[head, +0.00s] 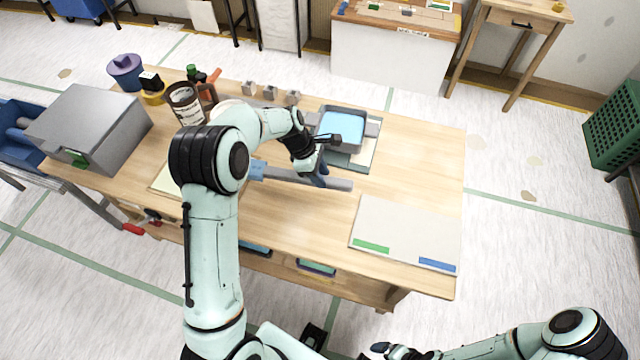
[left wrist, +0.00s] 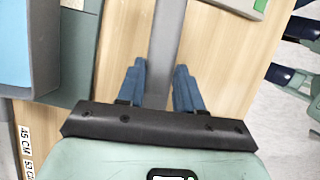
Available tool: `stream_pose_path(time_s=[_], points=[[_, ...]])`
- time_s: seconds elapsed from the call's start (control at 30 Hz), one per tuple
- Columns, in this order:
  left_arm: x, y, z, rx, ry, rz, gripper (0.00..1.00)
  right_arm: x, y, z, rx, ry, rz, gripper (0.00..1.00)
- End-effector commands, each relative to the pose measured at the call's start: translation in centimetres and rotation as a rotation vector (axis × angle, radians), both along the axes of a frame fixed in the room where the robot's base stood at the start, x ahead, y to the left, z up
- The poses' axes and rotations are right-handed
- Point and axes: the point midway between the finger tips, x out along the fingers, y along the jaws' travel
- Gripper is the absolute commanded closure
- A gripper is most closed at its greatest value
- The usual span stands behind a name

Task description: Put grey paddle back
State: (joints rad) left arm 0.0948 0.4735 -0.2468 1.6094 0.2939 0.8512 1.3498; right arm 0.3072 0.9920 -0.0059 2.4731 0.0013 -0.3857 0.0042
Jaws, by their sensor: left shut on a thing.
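The grey paddle (head: 338,184) is a long flat grey bar over the middle of the wooden workbench, with a light blue part (head: 257,170) at its left end. I cannot tell whether it touches the bench. My left gripper (head: 319,178) is shut on it near its right part. In the left wrist view the grey bar (left wrist: 167,45) runs between the blue fingers (left wrist: 160,88). My right gripper (head: 382,350) is low at the bottom edge, away from the bench, and its fingers are too small and cut off to read.
A grey tray with blue liquid (head: 344,127) stands behind the gripper. A pale board (head: 408,228) with green and blue labels lies at right. A grey box (head: 92,122), cans and small blocks (head: 270,92) stand at left and back.

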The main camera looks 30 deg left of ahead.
Motion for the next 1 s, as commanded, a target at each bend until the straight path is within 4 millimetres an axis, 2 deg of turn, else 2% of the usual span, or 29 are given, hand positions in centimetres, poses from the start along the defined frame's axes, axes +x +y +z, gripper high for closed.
stream_pose_path(time_s=[0.17, 0.4, 0.63, 0.67, 0.7, 0.73, 1.0], points=[[0.0, 0.0, -1.2, 0.000, -0.001, 0.001, 1.00, -0.1, 0.0, -0.1, 0.000, 0.001, 0.000, 0.04], [0.0, 0.0, -4.3, -0.002, 0.002, 0.001, 1.00, 0.0, 0.0, 0.1, 0.000, -0.001, 0.000, 0.04], [0.0, 0.0, -4.8, 0.001, 0.000, 0.000, 1.00, 0.0, 0.0, 0.0, 0.000, -0.001, 0.000, 0.04], [-0.1, 0.0, -4.9, 0.001, 0.001, 0.000, 0.55, 0.0, 0.0, 0.0, 0.000, -0.001, 0.000, 0.04], [-0.1, 0.0, -4.9, 0.000, 0.002, -0.001, 0.42, 0.0, 0.0, 0.0, 0.000, 0.000, 0.000, 0.04], [-0.1, 0.0, -4.9, 0.000, 0.002, -0.001, 0.39, 0.0, 0.0, 0.0, 0.000, 0.000, 0.000, 0.04], [0.0, 0.0, -4.8, 0.000, 0.000, 0.000, 0.39, 0.0, 0.0, 0.0, 0.000, 0.000, 0.000, 0.04]])
